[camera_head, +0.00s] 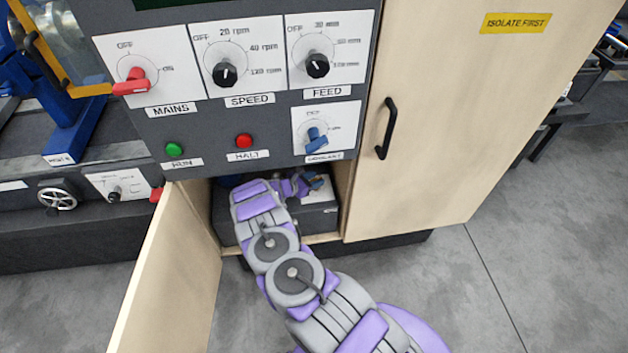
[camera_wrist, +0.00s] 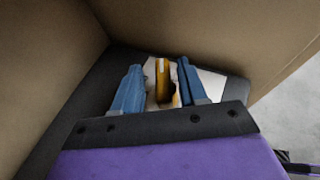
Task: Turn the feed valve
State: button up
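An orange-yellow handle (camera_wrist: 162,78) stands upright in front of a pale plate (camera_wrist: 212,84) inside the cabinet. It appears to be the feed valve, but no label on it can be read. My gripper (camera_wrist: 160,88) has its two blue fingers on either side of the handle, with a visible gap on each side. The fingers are open and do not appear to touch it. In the head view my gripper (camera_head: 312,184) reaches into the open lower compartment. The handle cannot be made out there, where my arm and gripper block the view.
An open wooden door (camera_head: 168,275) stands left of my arm. A closed door (camera_head: 430,130) with a black handle (camera_head: 386,128) is at right. Above is the control panel (camera_head: 270,120) with MAINS, SPEED and FEED knobs. The compartment walls are close around my gripper.

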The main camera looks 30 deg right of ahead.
jog(key=p+v, duration=0.3)
jog(key=v, duration=1.4)
jog(key=shift+a+p, duration=0.2)
jog(key=shift+p, duration=0.15)
jog(key=shift+s+f, duration=0.1)
jog(key=shift+c, duration=0.4)
